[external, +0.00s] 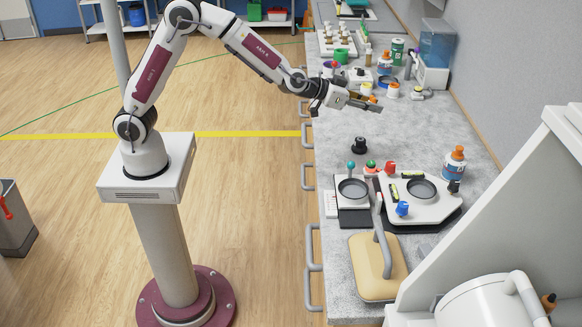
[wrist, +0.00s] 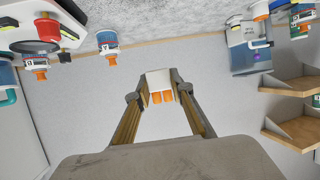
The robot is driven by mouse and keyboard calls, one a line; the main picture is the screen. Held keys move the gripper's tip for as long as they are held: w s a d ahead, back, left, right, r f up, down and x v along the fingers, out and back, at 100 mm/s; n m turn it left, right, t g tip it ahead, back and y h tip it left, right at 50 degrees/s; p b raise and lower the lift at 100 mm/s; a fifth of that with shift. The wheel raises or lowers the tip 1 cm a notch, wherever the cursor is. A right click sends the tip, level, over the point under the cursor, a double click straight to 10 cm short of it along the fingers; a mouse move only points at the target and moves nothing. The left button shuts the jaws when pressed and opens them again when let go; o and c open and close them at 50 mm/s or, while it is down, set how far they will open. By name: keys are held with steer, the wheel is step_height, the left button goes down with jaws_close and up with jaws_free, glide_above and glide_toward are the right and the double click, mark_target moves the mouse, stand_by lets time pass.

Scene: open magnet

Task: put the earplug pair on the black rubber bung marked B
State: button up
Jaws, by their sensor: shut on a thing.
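My gripper (external: 364,103) is above the far part of the bench in the external view. In the wrist view my gripper (wrist: 160,88) is shut on the earplug pair (wrist: 161,98), which shows as orange plugs on a white piece between the fingertips. A bit of orange, likely the earplug pair (external: 373,99), shows at the fingertips in the external view. A black bung-like piece (external: 359,146) stands alone on the grey bench, below and nearer than my gripper. Its marking is too small to read, so I cannot tell if it is B.
Several jars and bottles, including a green-labelled can (external: 397,51), crowd the bench beyond my gripper. White units with dark round plates (external: 422,190) and an orange-capped bottle (external: 453,164) stand nearer. The bench around the black piece is mostly clear.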

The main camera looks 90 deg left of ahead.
steer(key=shift+d+n+y, duration=0.25)
steer(key=shift+n+y, duration=0.05)
steer(key=shift+s+a+f+n+y, duration=0.15)
steer(key=shift+s+n+y, duration=0.05)
steer(key=shift+n+y, duration=0.1)
steer(key=a, duration=0.1)
steer(key=s+f, duration=0.1)
steer(key=a+n+y, duration=0.1)
steer(key=shift+s+a+f, duration=0.2)
steer(key=shift+a+f, duration=0.05)
steer(key=shift+a, duration=0.1)
glide_above(360, 139)
steer(key=shift+f, duration=3.15)
steer(key=shift+g, duration=0.3)
steer(key=shift+f, duration=1.9)
steer(key=shift+f, duration=0.1)
